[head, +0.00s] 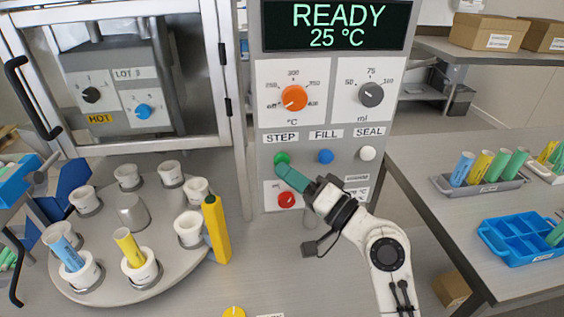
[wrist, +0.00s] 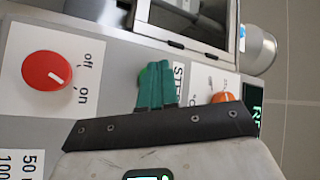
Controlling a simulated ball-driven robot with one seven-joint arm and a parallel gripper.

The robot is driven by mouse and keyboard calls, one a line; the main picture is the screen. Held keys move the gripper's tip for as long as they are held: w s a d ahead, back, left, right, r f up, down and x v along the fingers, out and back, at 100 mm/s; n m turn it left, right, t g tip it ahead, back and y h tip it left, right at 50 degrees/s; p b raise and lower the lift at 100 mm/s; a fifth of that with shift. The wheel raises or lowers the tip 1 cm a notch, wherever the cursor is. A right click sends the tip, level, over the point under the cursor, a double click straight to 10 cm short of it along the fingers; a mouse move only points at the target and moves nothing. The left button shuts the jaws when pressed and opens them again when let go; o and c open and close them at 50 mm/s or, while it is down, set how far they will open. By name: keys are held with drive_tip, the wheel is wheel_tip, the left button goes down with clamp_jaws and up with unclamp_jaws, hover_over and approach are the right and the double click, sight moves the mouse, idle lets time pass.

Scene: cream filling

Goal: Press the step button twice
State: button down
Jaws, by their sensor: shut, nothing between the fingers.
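The green step button (head: 282,158) sits on the machine panel under the STEP label. My gripper (head: 284,168) has teal fingers, shut together and empty, with the tips right at the button. The fingers also show in the wrist view (wrist: 154,88). I cannot tell whether they touch or press the button. The display (head: 337,25) reads READY and 25 °C.
A blue FILL button (head: 325,156) and a white SEAL button (head: 367,153) are to the right. A red knob (head: 287,200) is below. A round turntable (head: 215,240) with white cups and a yellow post (head: 216,230) stand at left. A side table (head: 440,215) is at right.

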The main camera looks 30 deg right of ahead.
drive_tip(key=shift+w+d, duration=0.2)
drive_tip(key=shift+w, duration=0.3)
idle(0.7)
drive_tip(key=shift+s, duration=0.1)
drive_tip(key=shift+s+a, duration=0.3)
drive_tip(key=shift+s, duration=0.5)
drive_tip(key=shift+s+a, duration=0.25)
drive_tip(key=shift+s, duration=0.55)
drive_tip(key=shift+s+a, duration=0.3)
drive_tip(key=shift+s, duration=0.5)
drive_tip(key=shift+s+a, duration=0.25)
drive_tip(key=shift+s, duration=0.55)
